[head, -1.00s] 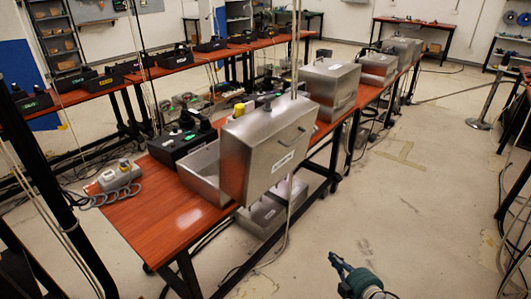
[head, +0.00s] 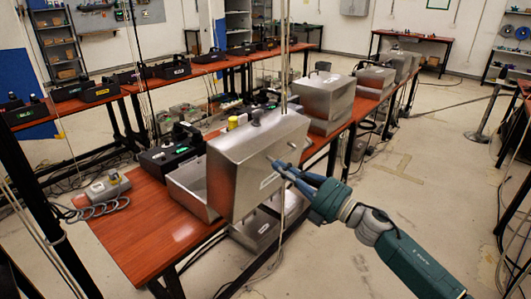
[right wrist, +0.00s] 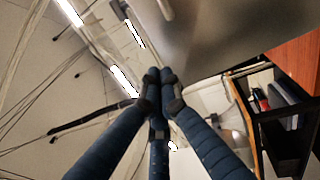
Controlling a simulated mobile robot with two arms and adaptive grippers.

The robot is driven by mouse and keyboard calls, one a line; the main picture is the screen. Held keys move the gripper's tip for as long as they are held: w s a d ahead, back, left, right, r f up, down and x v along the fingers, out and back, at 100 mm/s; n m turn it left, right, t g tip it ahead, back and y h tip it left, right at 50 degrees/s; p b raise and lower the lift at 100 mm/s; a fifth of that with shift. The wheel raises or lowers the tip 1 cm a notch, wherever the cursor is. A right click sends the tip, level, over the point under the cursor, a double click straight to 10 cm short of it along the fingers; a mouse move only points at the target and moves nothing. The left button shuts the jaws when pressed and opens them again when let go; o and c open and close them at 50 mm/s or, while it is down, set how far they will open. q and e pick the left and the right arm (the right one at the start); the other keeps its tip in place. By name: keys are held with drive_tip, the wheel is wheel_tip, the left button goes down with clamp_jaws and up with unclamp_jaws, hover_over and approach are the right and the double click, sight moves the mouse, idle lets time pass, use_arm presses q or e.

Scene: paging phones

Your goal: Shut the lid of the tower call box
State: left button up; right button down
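The tower call box is a grey metal box (head: 192,192) at the near end of the red-brown table. Its lid (head: 235,165) stands open, hanging upright along the table's front edge, with a white label low on its outer face. My right gripper (head: 275,165) reaches in from the right, its fingertips at the lid's outer face near the handle area. The handle is hidden by the fingers. In the right wrist view the blue fingers (right wrist: 160,78) come together at the tips, with nothing clearly between them. The lid's grey face (right wrist: 235,30) shows beyond them. My left gripper is not in view.
A black phone unit (head: 165,158) stands behind the box, and a grey device with a coiled cord (head: 108,187) lies to its left on the table (head: 155,235). Closed metal boxes (head: 328,95) line the table further back. The floor at right is mostly clear.

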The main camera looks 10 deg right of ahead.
sight(257, 153)
drive_tip(key=p+x, duration=0.1)
drive_tip(key=x, duration=0.5)
drive_tip(key=shift+p, duration=0.3)
